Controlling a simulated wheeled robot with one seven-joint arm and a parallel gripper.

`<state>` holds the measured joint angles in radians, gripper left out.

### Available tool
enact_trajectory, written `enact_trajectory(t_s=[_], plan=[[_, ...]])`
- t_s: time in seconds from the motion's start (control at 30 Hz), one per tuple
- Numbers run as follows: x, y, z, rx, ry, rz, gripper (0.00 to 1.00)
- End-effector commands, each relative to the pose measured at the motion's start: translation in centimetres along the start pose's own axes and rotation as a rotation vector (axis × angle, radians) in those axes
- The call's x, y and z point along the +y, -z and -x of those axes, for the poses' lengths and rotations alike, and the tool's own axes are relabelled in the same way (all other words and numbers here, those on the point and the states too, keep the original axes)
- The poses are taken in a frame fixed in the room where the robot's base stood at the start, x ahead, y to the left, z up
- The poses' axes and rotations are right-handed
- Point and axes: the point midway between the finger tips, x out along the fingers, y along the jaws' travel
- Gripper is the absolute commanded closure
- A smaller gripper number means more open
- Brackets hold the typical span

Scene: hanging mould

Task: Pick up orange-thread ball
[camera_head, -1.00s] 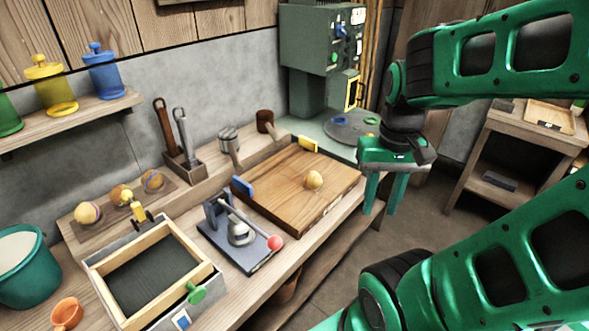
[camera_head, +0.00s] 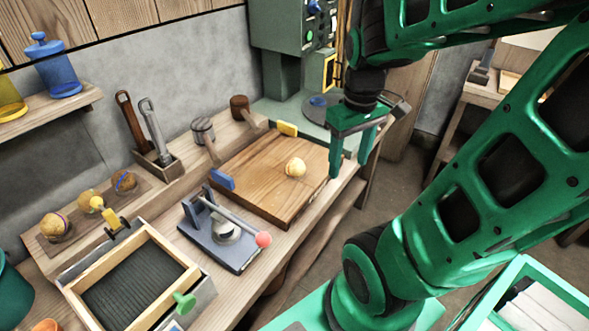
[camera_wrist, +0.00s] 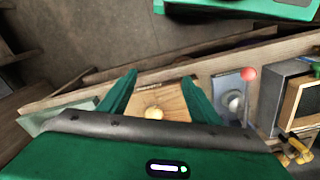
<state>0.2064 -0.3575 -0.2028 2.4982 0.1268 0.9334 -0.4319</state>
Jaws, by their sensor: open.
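A pale yellow ball (camera_head: 295,167) rests on the wooden board, with a faint orange-looking line on it; its thread colour is hard to be sure of. In the wrist view the ball (camera_wrist: 154,113) shows between my fingers, beyond them and partly cut off by my gripper's body. Three more balls sit on a wooden rack at left: one with purple lines (camera_head: 56,226), a yellowish one (camera_head: 90,200) and a brown one with a blue line (camera_head: 124,181). My gripper (camera_head: 350,160) is open and empty, pointing down beside the board's right edge, apart from the ball.
The wooden board (camera_head: 255,190) has blue and yellow clips. A press with a red-knobbed lever (camera_head: 225,240) stands in front of it, and a framed tray (camera_head: 140,285) is at the lower left. Tools stand in a holder (camera_head: 156,165) behind. Most of the board is clear.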

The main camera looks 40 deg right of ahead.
Motion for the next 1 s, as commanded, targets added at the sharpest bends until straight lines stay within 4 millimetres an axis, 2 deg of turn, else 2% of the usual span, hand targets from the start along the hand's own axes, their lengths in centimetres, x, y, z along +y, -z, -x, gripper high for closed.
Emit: enact_trajectory(t_s=[0.1,0.3,0.5,0.7,1.0], plan=[[0.3,4.4,-1.2,0.021,-0.016,0.301,0.43],[0.3,11.4,-3.8,0.066,-0.05,0.811,0.43],[-0.1,16.6,-6.3,0.099,-0.086,1.203,0.43],[-0.4,18.9,-7.7,0.115,-0.107,1.382,0.43],[-0.3,19.6,-11.4,0.116,-0.108,1.403,0.43]])
